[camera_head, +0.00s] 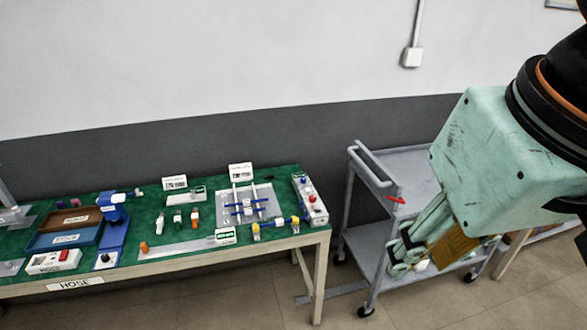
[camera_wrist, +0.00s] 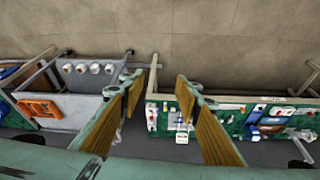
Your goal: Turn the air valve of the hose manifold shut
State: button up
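The green-topped bench (camera_head: 130,205) labelled HOSE stands at left in the head view. On it, a grey plate (camera_head: 232,213) carries pipes with blue parts, and a white strip box (camera_head: 308,198) has red and blue knobs. I cannot tell which part is the hose manifold's air valve; the details are too small. My gripper (camera_head: 428,248) is high at the right, in front of the grey cart and away from the bench. In the wrist view my gripper (camera_wrist: 157,82) has its padded fingers spread wide, with nothing held between them.
A grey cart (camera_head: 368,237) with a red item (camera_head: 397,200) on its edge stands right of the bench. Small coloured fittings, a blue tray (camera_head: 66,238) and a blue stand (camera_head: 112,232) fill the bench's left part. The wall lies behind; floor shows between bench and cart.

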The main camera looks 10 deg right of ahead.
jog(key=w+r+m+g+p, duration=0.1)
jog(key=w+r+p, duration=0.15)
jog(key=w, duration=0.65)
jog(key=w+r+m+p, duration=0.1)
jog(key=w+r+m, duration=0.15)
jog(key=w, duration=0.65)
jog(key=m+g+p, duration=0.3)
jog(key=m+p, duration=0.5)
jog(key=p, duration=0.1)
send_over(312, 197)
notch_tip(312, 197, down, 34)
jog(key=shift+w, duration=0.25)
jog(key=shift+s+d+f+p, duration=0.1)
jog(key=shift+f+p, duration=0.15)
jog(key=shift+f, duration=3.2)
jog(key=shift+s+f+p, duration=0.1)
jog(key=shift+f+p, duration=0.1)
jog(key=shift+f, duration=3.2)
